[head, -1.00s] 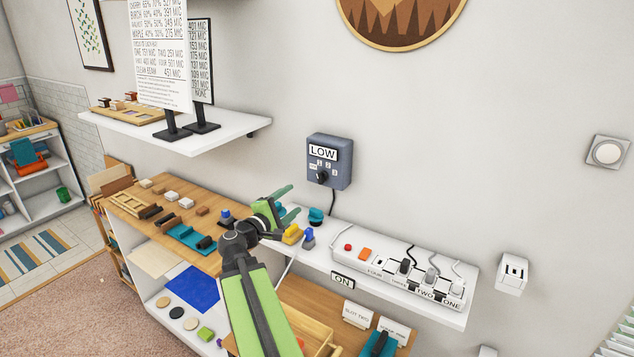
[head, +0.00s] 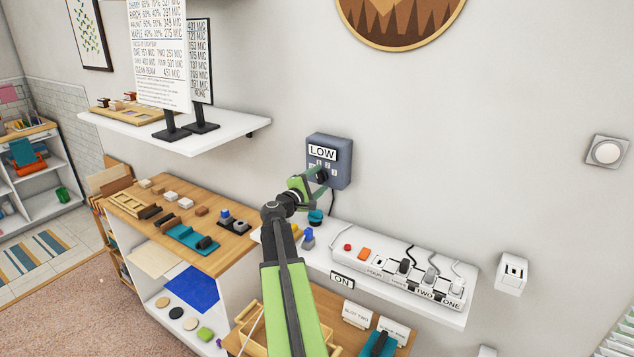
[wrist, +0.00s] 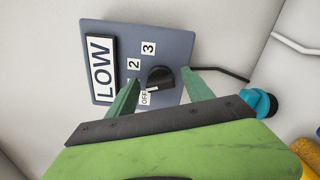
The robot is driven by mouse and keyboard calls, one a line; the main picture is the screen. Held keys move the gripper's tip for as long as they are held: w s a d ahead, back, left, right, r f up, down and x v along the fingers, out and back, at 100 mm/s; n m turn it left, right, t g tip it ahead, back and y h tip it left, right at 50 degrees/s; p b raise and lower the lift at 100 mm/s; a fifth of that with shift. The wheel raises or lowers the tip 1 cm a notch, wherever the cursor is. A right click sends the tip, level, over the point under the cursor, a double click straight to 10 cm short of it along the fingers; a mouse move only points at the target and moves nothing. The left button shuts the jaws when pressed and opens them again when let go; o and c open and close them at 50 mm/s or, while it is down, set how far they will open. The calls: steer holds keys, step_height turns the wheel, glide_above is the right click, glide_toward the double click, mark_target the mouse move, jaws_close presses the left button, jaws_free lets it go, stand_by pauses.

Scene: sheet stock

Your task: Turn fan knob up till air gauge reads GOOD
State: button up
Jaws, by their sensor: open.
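The blue-grey fan control box (head: 343,150) is on the wall above the white shelf. Its display (head: 322,153) reads LOW, and the same sign (wrist: 100,68) shows sideways in the wrist view. The black knob (wrist: 160,77) sits among the labels OFF, 2 and 3. Its white pointer mark lies near the OFF label (wrist: 145,97); any label 1 is hidden in the wrist view. My gripper (head: 318,180) is at the box's lower front. In the wrist view my open gripper (wrist: 160,88) has one green finger on each side of the knob; contact cannot be told.
A teal object (head: 316,217) stands on the white shelf (head: 440,313) below the box. A white power strip (head: 405,272) with plugs and a red button lies further right. An ON sign (head: 342,281) is on the shelf's front edge.

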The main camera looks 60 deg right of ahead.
steer(key=c, duration=1.2)
steer(key=shift+a, duration=0.3)
jaws_close()
steer(key=shift+d, duration=0.2)
steer(key=shift+m, duration=0.3)
steer(key=m, duration=0.7)
